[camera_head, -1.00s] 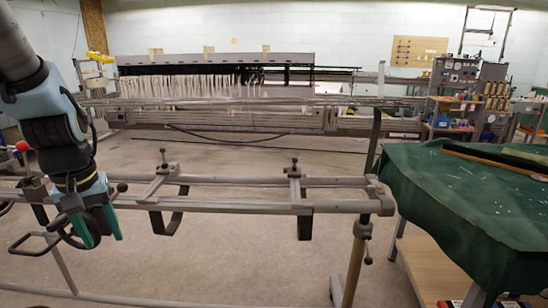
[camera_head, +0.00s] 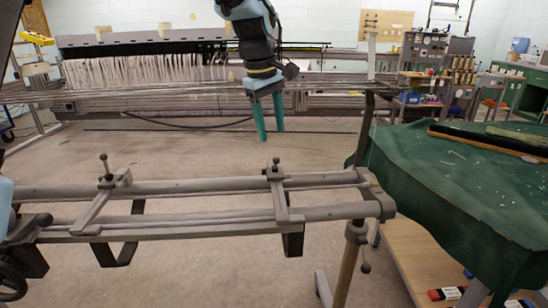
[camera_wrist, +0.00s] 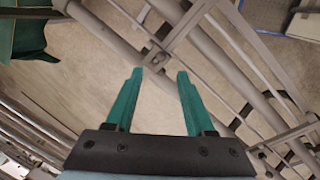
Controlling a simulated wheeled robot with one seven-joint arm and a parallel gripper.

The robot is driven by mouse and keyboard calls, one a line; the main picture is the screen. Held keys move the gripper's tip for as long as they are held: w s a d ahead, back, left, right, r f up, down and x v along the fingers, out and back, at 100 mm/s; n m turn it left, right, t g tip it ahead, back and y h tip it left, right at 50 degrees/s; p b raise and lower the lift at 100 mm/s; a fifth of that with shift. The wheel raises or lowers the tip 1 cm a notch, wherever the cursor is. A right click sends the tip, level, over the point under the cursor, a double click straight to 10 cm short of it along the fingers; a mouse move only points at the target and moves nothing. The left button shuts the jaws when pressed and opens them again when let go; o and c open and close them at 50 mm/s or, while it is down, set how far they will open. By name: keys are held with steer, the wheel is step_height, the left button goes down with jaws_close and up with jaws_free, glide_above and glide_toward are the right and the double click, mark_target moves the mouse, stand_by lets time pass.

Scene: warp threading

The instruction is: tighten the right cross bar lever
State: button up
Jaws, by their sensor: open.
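The right cross bar (camera_head: 281,205) spans the two grey rails of the frame. Its lever (camera_head: 276,164) is a short, dark, upright knobbed handle on the clamp at the back rail. My gripper (camera_head: 271,134) points down with its teal fingers apart and empty, just above the lever in the head view, with no contact visible. In the wrist view, my gripper (camera_wrist: 160,72) has a clamp and rail (camera_wrist: 152,56) just beyond its fingertips. The lever is hard to make out there.
The left cross bar (camera_head: 92,212) carries a similar lever (camera_head: 104,160). A table with a green cloth (camera_head: 450,195) stands at the right. A handled post (camera_head: 350,262) supports the frame's right end. The loom with white threads (camera_head: 140,72) is behind.

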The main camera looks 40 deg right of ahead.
mark_target(276, 160)
steer(key=f, duration=0.3)
steer(key=d+f, duration=0.1)
steer(key=f, duration=0.2)
steer(key=f+p, duration=0.1)
steer(key=f, duration=0.3)
steer(key=shift+d, duration=0.3)
steer(key=shift+c, duration=0.3)
steer(key=shift+r, duration=0.1)
jaws_close()
